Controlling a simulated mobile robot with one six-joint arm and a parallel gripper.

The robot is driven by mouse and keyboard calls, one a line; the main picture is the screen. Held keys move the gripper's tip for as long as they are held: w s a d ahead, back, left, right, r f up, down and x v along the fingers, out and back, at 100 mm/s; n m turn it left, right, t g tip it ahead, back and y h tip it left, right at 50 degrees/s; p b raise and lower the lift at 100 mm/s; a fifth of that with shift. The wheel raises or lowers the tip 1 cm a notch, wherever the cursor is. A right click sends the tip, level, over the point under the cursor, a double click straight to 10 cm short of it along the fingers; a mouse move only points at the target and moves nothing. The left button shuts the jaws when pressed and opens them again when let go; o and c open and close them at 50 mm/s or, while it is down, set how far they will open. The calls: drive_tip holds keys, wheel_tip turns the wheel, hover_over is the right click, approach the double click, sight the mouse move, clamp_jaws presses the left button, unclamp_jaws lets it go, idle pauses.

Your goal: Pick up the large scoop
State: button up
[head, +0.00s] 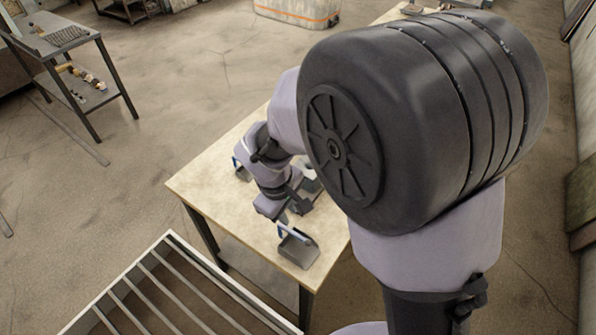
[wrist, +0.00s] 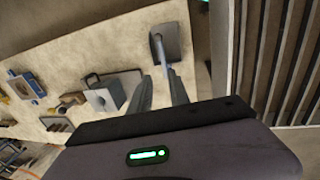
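A large grey scoop (head: 299,248) lies near the front edge of the wooden table (head: 215,185), with its pale blue handle pointing toward my gripper (head: 282,214). In the wrist view the scoop's pan (wrist: 172,40) is at the top centre, and its handle (wrist: 162,57) points down between my two fingers. My gripper (wrist: 160,76) has its fingertips apart, one on each side of the handle line. The fingers look empty. I cannot tell how far above the handle they are.
A grey box-like object (wrist: 104,97), a blue-framed item (wrist: 29,85) and several small tools lie farther along the table. A slatted rack (head: 175,290) stands on the floor beside the table's front. A side table (head: 75,65) is at the upper left.

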sight(293, 233)
drive_tip(key=f+b, duration=0.1)
drive_tip(key=f, duration=0.2)
drive_tip(key=f+b, duration=0.2)
drive_tip(key=f, duration=0.2)
drive_tip(key=w+d+f+b, duration=0.1)
drive_tip(key=f, duration=0.3)
drive_tip(key=shift+f, duration=0.2)
drive_tip(key=f+b, duration=0.2)
drive_tip(key=f, duration=0.1)
drive_tip(key=w+f+b, duration=0.1)
drive_tip(key=shift+d+f, duration=0.2)
drive_tip(key=shift+f, duration=0.2)
drive_tip(key=shift+s+r, duration=0.1)
drive_tip(key=shift+r, duration=0.05)
drive_tip(key=shift+c, duration=0.5)
clamp_jaws()
